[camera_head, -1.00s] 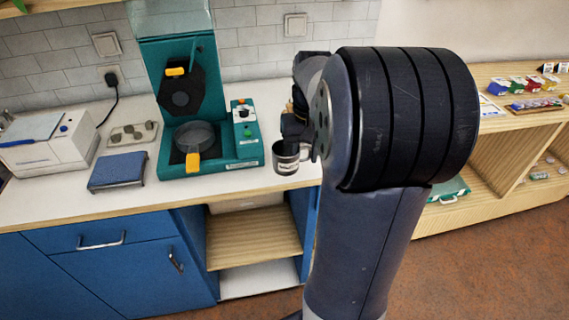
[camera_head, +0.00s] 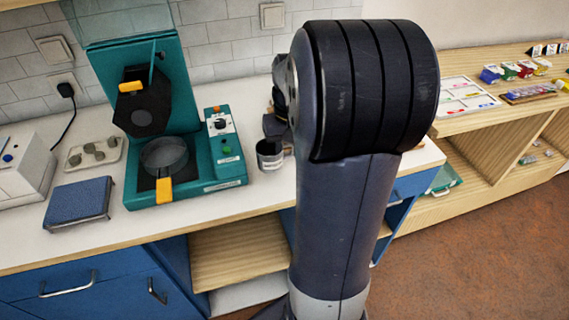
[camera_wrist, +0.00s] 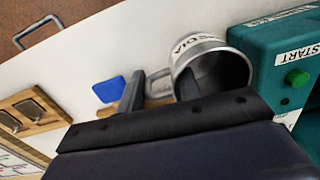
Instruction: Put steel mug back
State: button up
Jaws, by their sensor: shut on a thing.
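The steel mug (camera_head: 270,156) is just right of the teal machine in the head view, over the white counter. In the wrist view the mug (camera_wrist: 203,46) appears tilted, with a white label and a dark open mouth. My gripper (camera_wrist: 160,84) is shut on the mug at its handle side, one finger reaching to the mug's rim. My arm hides most of the gripper in the head view. I cannot tell whether the mug's base touches the counter.
The teal machine (camera_head: 226,172) with a round pan stands close left of the mug; its green START button (camera_wrist: 297,77) shows in the wrist view. A wooden board with metal knobs (camera_wrist: 34,112) and a blue piece (camera_wrist: 109,90) lie on the counter. A shelf (camera_head: 500,110) stands right.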

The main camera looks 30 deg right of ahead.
aim_at(288, 157)
jog(key=shift+f, duration=2.2)
jog(key=shift+f, duration=0.2)
jog(key=o, duration=1.2)
jog(key=shift+c, duration=0.2)
jog(key=r, duration=1.2)
jog(key=shift+s+d+r+p, duration=0.1)
jog(key=shift+d+r+p, duration=0.1)
jog(key=shift+p, duration=0.2)
